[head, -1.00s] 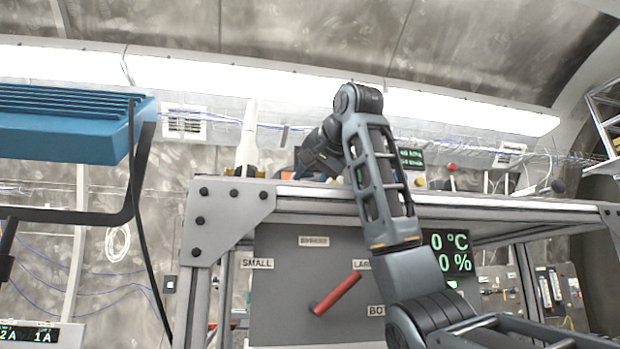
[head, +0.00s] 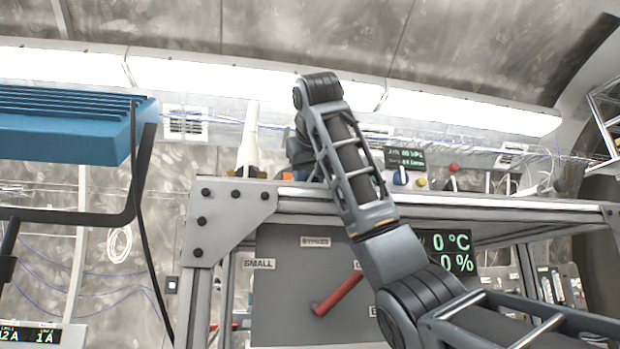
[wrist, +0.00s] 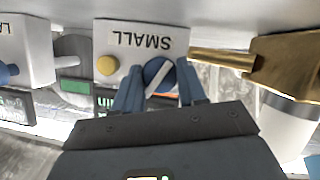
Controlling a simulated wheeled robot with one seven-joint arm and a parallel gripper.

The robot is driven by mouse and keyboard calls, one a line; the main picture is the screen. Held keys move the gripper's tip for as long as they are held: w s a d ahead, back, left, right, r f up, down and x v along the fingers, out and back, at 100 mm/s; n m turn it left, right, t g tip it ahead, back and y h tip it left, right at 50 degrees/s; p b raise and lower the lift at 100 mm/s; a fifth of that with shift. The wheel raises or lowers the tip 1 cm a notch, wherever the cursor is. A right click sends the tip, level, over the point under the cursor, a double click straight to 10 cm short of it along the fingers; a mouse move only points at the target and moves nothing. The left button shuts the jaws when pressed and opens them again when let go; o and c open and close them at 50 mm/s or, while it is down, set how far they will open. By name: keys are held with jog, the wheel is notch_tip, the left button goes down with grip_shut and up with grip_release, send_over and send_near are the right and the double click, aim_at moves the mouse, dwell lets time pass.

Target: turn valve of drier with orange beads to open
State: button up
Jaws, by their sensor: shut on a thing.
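In the wrist view a blue round knob (wrist: 158,75) with a white stripe sits on a white box labelled SMALL (wrist: 140,38), which appears upside down. My gripper (wrist: 160,80) is shut on this knob, one finger on each side. The stripe runs diagonally. A small orange patch shows just below the knob; I cannot tell whether it is beads. In the head view my gripper is on the bench top near the white cone-shaped vessel, its fingers hidden behind my arm.
A brass fitting (wrist: 285,68) on a white body is close beside the SMALL box; a yellow button (wrist: 107,65) is on the other side. Below the bench (head: 480,205), a grey panel (head: 285,285) carries a red lever (head: 338,294). A blue unit (head: 65,125) hangs at left.

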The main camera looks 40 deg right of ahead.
jog(key=n+h, duration=0.2)
jog(key=n, duration=0.2)
jog(key=shift+w+a+g, duration=0.1)
jog(key=shift+g, duration=0.3)
jog(key=shift+h, duration=0.3)
jog(key=o, duration=0.8)
jog(key=s+a+b, duration=0.1)
jog(key=a+b, duration=0.1)
jog(key=b, duration=0.1)
jog(key=shift+s+a+b, duration=0.2)
jog(key=shift+s+b, duration=0.2)
jog(key=b+v, duration=0.2)
jog(key=b, duration=0.2)
jog(key=shift+r+b, duration=0.1)
jog(key=shift+b, duration=0.3)
jog(key=shift+r+b+v, duration=0.25)
jog(key=shift+b+v, duration=0.3)
jog(key=shift+v, duration=0.9)
jog(key=shift+d, duration=0.1)
